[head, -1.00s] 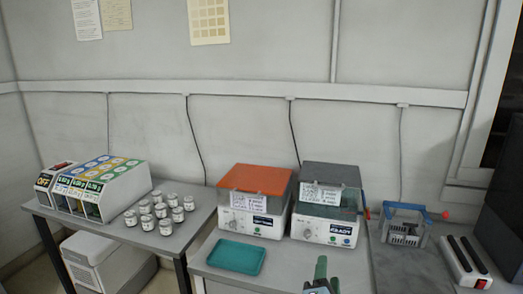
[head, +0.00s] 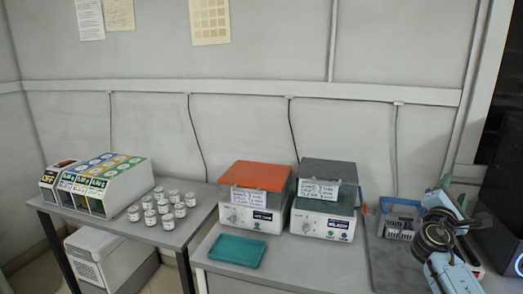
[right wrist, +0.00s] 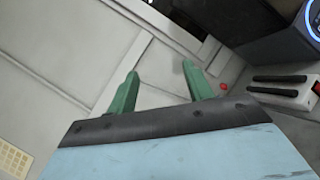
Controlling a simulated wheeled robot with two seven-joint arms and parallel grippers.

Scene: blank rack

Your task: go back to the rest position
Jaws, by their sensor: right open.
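My right gripper shows in the right wrist view (right wrist: 160,85) with its two green fingers spread apart and nothing between them. In the head view my right arm rises at the right side, in front of the blue-handled rack and the power strip, and partly hides them. In the wrist view the fingers point at the bare wall and the wall rail. My left gripper is in neither view.
Several white jars (head: 163,206) and a dispenser (head: 110,185) are at left. The blue-handled rack (head: 397,222) and a dark machine (right wrist: 285,40) are at right.

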